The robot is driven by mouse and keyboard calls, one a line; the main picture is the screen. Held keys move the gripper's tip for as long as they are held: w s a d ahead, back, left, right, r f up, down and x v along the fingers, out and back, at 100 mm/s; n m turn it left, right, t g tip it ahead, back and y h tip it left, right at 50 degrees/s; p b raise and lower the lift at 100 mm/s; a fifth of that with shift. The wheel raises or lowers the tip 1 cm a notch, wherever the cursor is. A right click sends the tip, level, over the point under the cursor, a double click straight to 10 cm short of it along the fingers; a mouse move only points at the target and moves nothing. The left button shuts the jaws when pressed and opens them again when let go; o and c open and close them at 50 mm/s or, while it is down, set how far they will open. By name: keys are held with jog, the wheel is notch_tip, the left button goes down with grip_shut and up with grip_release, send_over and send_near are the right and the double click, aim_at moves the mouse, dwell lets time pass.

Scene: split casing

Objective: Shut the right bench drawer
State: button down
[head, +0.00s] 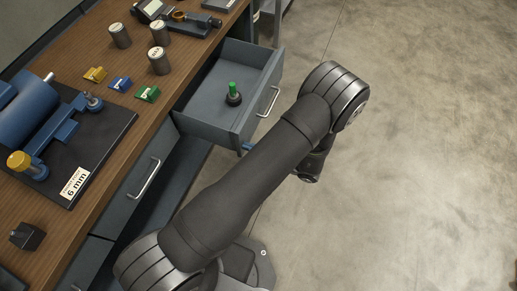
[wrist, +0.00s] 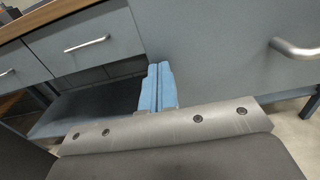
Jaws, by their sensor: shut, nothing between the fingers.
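The open bench drawer (head: 255,118) is grey with a bar handle (head: 268,101) and stands pulled out from the bench in the head view. A black part with a green top (head: 233,94) stands upright inside it. In the wrist view the drawer's front (wrist: 225,55) fills the right side, with its handle (wrist: 295,48) at the right edge. My gripper (wrist: 158,88) has blue fingers pressed together, empty, at the left end of the front. I cannot tell whether they touch it. In the head view only a bit of blue fingertip (head: 247,147) shows beside the drawer's near corner.
A closed drawer (head: 138,185) lies nearer along the bench and also shows in the wrist view (wrist: 87,42). The wooden benchtop (head: 130,140) holds a blue fixture on a black plate, grey cylinders and coloured blocks. The concrete floor (head: 430,150) at right is clear.

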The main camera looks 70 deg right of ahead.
aim_at(184, 121)
jog(key=shift+w, duration=0.1)
dwell(0.3)
jog(key=w, duration=2.6)
jog(key=shift+d+r, duration=0.1)
jog(key=shift+s, duration=0.25)
jog(key=s, duration=1.4)
jog(key=w, duration=1.4)
